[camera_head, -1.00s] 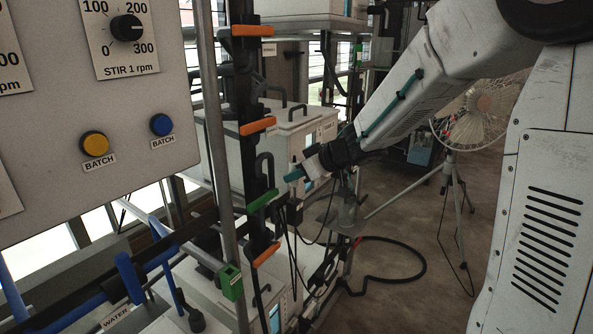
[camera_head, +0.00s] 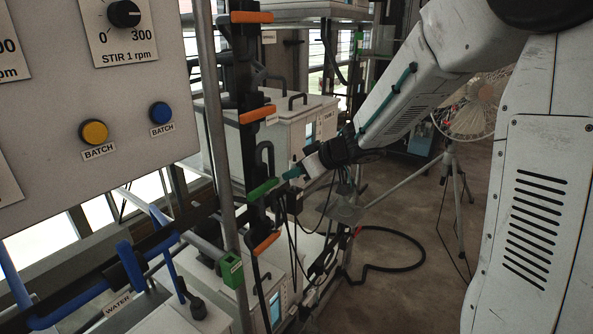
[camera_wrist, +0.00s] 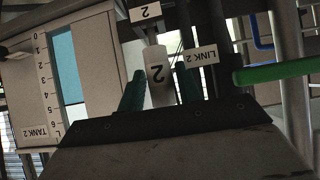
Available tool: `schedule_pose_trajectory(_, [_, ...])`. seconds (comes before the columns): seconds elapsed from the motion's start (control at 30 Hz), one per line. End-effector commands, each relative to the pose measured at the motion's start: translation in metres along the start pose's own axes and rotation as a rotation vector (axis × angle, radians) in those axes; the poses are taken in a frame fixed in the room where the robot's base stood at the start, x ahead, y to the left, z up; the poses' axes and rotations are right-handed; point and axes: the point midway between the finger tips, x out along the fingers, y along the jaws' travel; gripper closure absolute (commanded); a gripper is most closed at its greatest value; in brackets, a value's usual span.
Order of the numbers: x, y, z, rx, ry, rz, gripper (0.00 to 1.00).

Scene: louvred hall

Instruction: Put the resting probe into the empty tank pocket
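My gripper (camera_head: 291,173) is at the rack post, close to a green hook (camera_head: 262,190), with its teal fingers pointing left. In the wrist view, its two teal fingers (camera_wrist: 160,88) stand on either side of a pale cylinder marked 2, which looks like the probe (camera_wrist: 159,62). It fills the space between them, but I cannot tell whether they press on it. A LINK 2 tag (camera_wrist: 199,57) is beside the right finger. A white tank (camera_head: 295,125) stands behind the gripper; its TANK 2 scale (camera_wrist: 45,85) shows at the left in the wrist view. I cannot make out an empty pocket.
A control panel (camera_head: 75,100) fills the upper left. Orange hooks (camera_head: 258,115) jut from the rack post. The green bar (camera_wrist: 275,73) lies right of the fingers. A black hose (camera_head: 395,268) lies on the floor.

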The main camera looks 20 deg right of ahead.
Motion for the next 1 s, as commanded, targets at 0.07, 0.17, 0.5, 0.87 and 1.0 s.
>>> schedule_pose_trajectory(0.07, [0.000, 0.000, 0.000, 0.000, 0.000, 0.000, 0.51])
schedule_pose_trajectory(0.17, [0.000, 0.000, 0.000, 0.000, 0.000, 0.000, 0.51])
schedule_pose_trajectory(0.5, [-0.017, 0.001, -0.009, -0.001, 0.002, 0.003, 0.51])
schedule_pose_trajectory(0.87, [-0.054, 0.001, -0.029, -0.002, 0.003, 0.003, 0.51])
schedule_pose_trajectory(1.0, [-0.061, 0.000, -0.032, -0.001, 0.001, 0.000, 0.51])
